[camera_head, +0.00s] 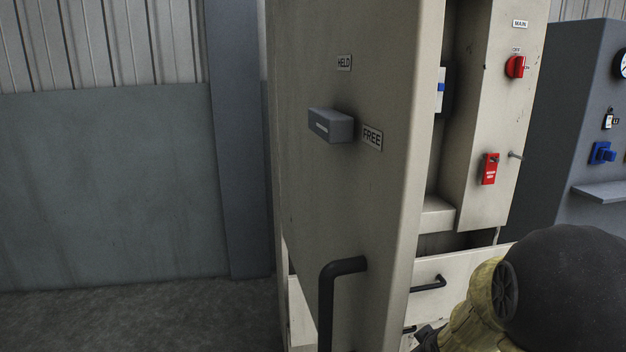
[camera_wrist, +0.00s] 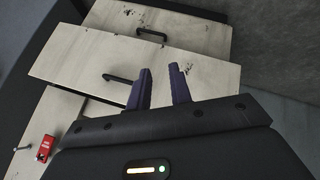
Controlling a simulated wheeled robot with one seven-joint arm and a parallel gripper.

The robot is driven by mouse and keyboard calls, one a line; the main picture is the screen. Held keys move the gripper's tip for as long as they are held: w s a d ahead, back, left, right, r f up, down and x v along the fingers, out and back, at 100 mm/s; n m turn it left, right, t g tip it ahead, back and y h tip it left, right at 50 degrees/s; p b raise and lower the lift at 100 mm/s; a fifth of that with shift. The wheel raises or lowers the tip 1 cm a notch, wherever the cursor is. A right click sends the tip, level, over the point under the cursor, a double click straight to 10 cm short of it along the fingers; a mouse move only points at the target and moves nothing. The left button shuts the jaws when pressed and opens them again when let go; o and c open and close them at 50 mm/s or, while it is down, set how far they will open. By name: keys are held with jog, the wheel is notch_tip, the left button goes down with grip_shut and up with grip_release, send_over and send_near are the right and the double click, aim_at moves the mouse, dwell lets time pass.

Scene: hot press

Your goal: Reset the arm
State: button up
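My arm shows at the lower right of the head view, with a rounded dark part and a yellowish joint in front of the cabinet. In the wrist view my gripper (camera_wrist: 160,88) has two dark purple fingers standing apart, with nothing between them. Beyond the fingers are beige drawer fronts (camera_wrist: 80,63) with black handles. I cannot tell how far the fingers are from the drawers. In the head view the fingertips are not clearly visible.
A beige cabinet door (camera_head: 290,200) stands open, with a grey latch (camera_head: 331,125) beside a FREE label and a black handle (camera_head: 328,300). A red tag (camera_head: 490,169) and red switch (camera_head: 515,67) are on the cabinet. A grey machine (camera_head: 570,120) stands right. Floor at left (camera_head: 130,315) is clear.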

jog(key=s+a+m+g+y+p, duration=0.1)
jog(key=s+a+m+g, duration=0.2)
jog(key=s, duration=0.4)
jog(key=s+a+m+g, duration=0.2)
jog(key=s+a+m, duration=0.1)
jog(key=s+a, duration=0.3)
jog(key=w+p+v, duration=0.3)
jog(key=p+v, duration=0.9)
jog(key=w+r+p+v, duration=0.1)
jog(key=w+p+v, duration=0.2)
jog(key=p+v, duration=1)
jog(key=w+r+p+v, duration=0.1)
jog(key=w+p+v, duration=0.2)
jog(key=p+v, duration=0.9)
jog(key=shift+s+d+r+p, duration=0.35)
jog(key=shift+d+r+p, duration=0.1)
jog(key=shift+p, duration=0.1)
